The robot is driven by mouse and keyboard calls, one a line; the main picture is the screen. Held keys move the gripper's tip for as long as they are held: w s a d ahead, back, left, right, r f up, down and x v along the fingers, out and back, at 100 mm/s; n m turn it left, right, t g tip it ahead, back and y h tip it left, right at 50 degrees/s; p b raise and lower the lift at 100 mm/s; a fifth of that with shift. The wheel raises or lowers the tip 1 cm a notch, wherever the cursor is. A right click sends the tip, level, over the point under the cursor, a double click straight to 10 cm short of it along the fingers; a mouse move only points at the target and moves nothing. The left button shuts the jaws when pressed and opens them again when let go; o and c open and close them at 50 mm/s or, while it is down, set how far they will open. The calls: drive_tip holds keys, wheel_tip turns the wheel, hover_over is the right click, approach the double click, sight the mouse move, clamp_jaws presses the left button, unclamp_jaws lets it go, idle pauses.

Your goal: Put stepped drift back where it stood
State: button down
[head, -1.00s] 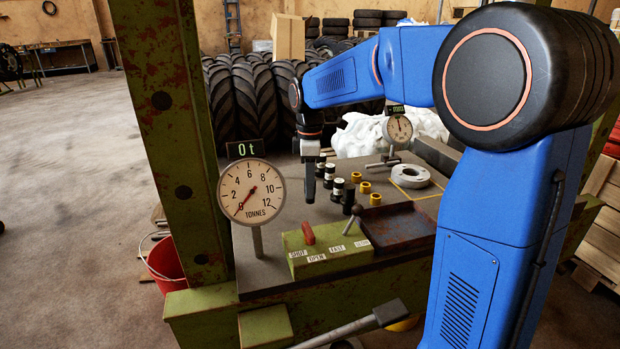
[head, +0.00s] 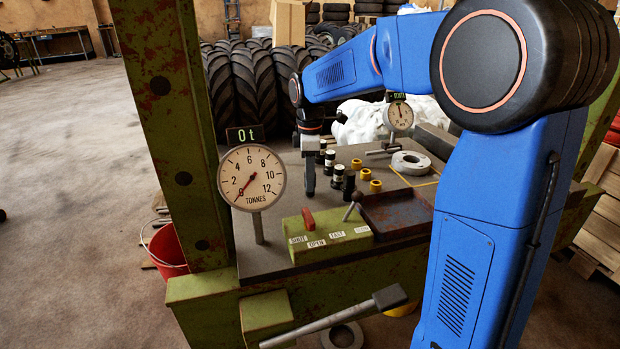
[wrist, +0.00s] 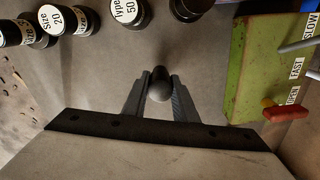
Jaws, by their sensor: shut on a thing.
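My gripper (wrist: 160,80) is shut on a dark, round-ended piece (wrist: 160,91), seen end-on between the two fingers in the wrist view; I take it for the stepped drift. Its steps cannot be made out. In the head view my gripper (head: 310,184) points down over the grey bench top (head: 285,215), left of a row of black cylinders (head: 338,174) with pale bands. Whether the held piece touches the bench is unclear. In the wrist view, labelled cylinder tops (wrist: 127,11) and a plain black one (wrist: 190,6) stand at the upper edge.
A dial gauge (head: 252,177) stands left of my gripper. A green control box (head: 327,232) with levers stands in front, beside a rusty tray (head: 396,215). Yellow rings (head: 366,174), a grey ring (head: 410,162) and a smaller dial (head: 399,115) are to the right.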

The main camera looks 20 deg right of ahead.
drive_tip(key=shift+f, duration=0.15)
idle(0.5)
drive_tip(key=c, duration=1.4)
unclamp_jaws()
drive_tip(key=shift+o, duration=0.2)
wheel_tip(320, 180, up, 17)
